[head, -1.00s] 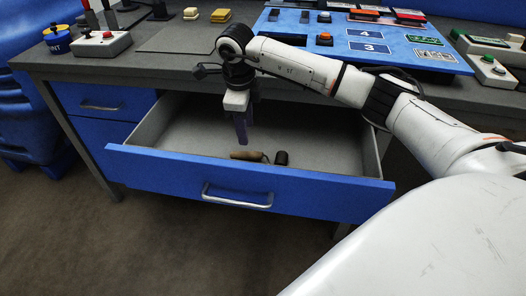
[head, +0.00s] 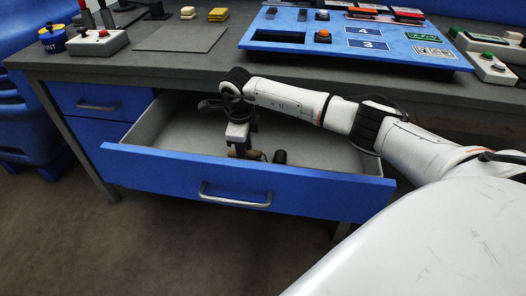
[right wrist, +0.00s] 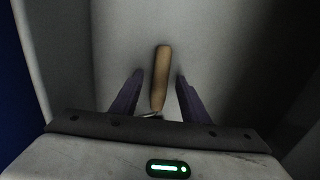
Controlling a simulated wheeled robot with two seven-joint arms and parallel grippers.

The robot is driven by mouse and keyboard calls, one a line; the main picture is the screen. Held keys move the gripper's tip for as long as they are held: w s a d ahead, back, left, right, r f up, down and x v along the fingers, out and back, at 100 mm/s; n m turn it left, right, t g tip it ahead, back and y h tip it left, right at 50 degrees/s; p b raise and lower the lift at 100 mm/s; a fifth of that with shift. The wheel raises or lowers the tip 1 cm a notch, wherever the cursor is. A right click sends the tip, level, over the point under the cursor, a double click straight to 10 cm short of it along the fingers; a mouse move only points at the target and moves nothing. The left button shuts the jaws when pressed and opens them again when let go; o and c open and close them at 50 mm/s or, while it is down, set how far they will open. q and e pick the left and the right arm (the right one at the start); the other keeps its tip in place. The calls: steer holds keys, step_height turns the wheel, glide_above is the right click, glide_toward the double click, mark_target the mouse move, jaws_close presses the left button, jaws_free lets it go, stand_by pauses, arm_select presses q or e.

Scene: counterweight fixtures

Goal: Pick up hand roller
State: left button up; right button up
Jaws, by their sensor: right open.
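The hand roller lies on the floor of the open drawer, with its dark roller end (head: 280,157) and part of its tan handle showing in the head view. In the right wrist view its wooden handle (right wrist: 161,76) points away between my fingers, and the roller end is hidden by the gripper body. My right gripper (right wrist: 159,75) is open, one purple finger on each side of the handle, with gaps on both sides. In the head view this gripper reaches down into the drawer, its fingertips partly hidden behind the drawer front. My left gripper is not in view.
The blue drawer front (head: 240,184) with its handle stands between me and the roller. The drawer (head: 330,150) is otherwise empty. Above it, the desk top (head: 120,62) holds a blue button panel (head: 350,40), a control box (head: 98,42) and yellow blocks (head: 217,14).

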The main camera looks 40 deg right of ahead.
jaws_close()
step_height(320, 180, up, 9)
steer(key=shift+p, duration=0.45)
steer(key=shift+r, duration=0.55)
steer(key=c, duration=0.6)
jaws_free()
jaws_close()
